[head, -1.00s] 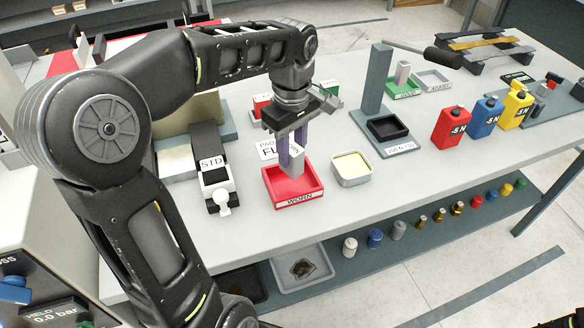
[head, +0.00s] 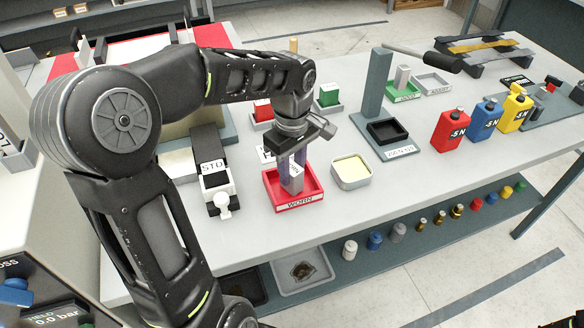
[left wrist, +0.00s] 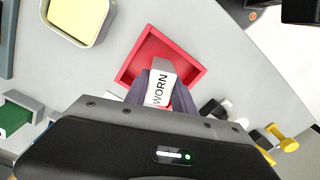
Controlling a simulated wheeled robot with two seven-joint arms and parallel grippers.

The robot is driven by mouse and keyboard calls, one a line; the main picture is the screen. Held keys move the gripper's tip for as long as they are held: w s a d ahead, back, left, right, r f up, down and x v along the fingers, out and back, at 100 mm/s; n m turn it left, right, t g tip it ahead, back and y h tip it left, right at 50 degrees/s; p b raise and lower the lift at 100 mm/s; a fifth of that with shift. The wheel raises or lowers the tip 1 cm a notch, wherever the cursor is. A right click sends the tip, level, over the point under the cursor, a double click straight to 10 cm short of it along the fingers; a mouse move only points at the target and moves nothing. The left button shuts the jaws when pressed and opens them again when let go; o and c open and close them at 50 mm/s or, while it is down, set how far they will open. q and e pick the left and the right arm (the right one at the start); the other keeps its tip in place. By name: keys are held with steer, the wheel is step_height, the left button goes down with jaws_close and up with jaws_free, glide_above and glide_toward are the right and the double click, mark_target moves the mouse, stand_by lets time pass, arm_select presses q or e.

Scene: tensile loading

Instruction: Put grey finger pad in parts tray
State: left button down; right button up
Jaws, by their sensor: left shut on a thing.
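A grey finger pad (head: 291,182), a small block, is held between the purple-grey fingers of my left gripper (head: 290,178). In the left wrist view, the pad (left wrist: 160,88) shows a white face reading WORN. My left gripper is shut on it, pointing down over the red open tray (head: 301,206) labelled WORN. The pad's lower end appears inside the tray's outline; whether it touches the floor is unclear. The red tray (left wrist: 196,75) also shows in the left wrist view, partly hidden by the pad and fingers. No tray is labelled as a parts tray. My right gripper is not in view.
A white dish with a yellow pad (head: 351,184) stands just right of the red tray. The STD fixture (head: 215,182) is close on the left. A black tray with a grey post (head: 371,85) stands behind right. Coloured canisters (head: 452,130) are farther right. The front table strip is clear.

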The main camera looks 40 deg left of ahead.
mark_target(292, 167)
arm_select(q)
steer(key=shift+f, duration=0.15)
steer(key=c, duration=1.1)
jaws_free()
steer(key=shift+o, duration=0.2)
steer(key=shift+r, duration=0.45)
step_height(292, 167, up, 8)
step_height(292, 167, up, 4)
steer(key=shift+f+p, duration=0.25)
steer(key=shift+p, duration=0.6)
